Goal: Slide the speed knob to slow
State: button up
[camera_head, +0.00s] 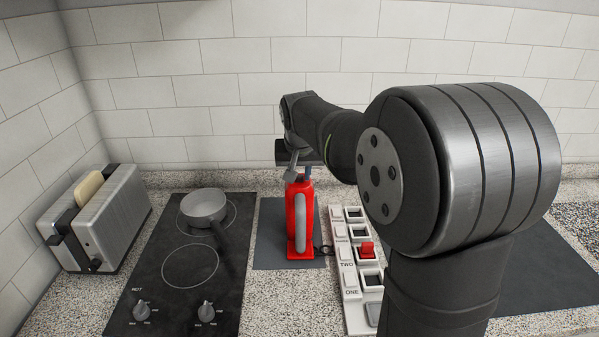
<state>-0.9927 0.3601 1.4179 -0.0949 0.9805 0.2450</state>
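A red upright appliance (300,218) with a grey curved handle stands on a dark mat, right of the cooktop. My gripper (299,172) is at its top, reaching down from the arm behind it. The fingers are small here, and I cannot tell whether they are open, shut or touching the appliance. No speed knob can be made out on the appliance. A small red piece (367,249) sits in a white panel (350,282) marked ONE and TWO. I cannot tell whether it is the speed knob. My arm hides the panel's right side.
A black cooktop (163,263) with a small pan (204,207) and two dials lies to the left. A toaster (108,225) with bread (88,188) stands at the far left. A thin dark cord lies between appliance and panel. A tiled wall closes the back.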

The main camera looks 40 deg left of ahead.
grip_shut()
jog(key=shift+s+d, duration=0.45)
jog(key=shift+o, duration=2.4)
grip_release()
jog(key=v, duration=1.7)
jog(key=shift+r, duration=0.2)
jog(key=shift+f, duration=0.1)
